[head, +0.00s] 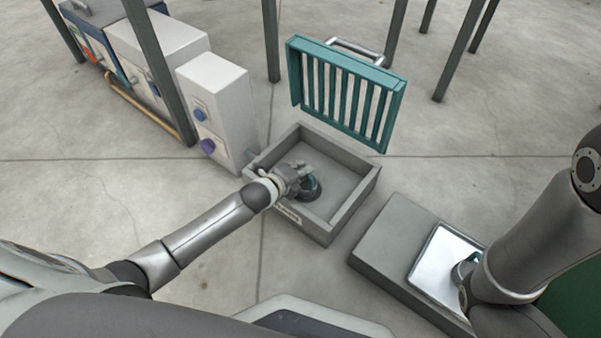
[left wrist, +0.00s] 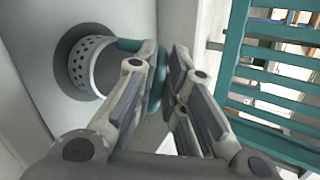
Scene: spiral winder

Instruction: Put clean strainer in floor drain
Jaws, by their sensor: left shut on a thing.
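The floor drain is a grey open box (head: 357,203) in the middle of the head view, with a dark round ring (head: 316,190) in its floor. My left gripper (head: 304,183) is down inside the box, over that ring. In the left wrist view its fingers (left wrist: 160,62) are shut on the teal handle (left wrist: 156,92) of the strainer. The strainer's pale perforated basket (left wrist: 82,68) is at the dark ring (left wrist: 64,48); I cannot tell how deep it sits. My right gripper (head: 466,270) is over a silver tray (head: 443,249), mostly hidden by its arm; a teal bit shows there.
A teal slatted grate (head: 345,97) with a metal handle stands raised behind the drain box. A white cabinet with knobs (head: 226,105) is left of the box. The tray lies on a low grey block (head: 390,240) at the right. Grey posts stand around the concrete floor.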

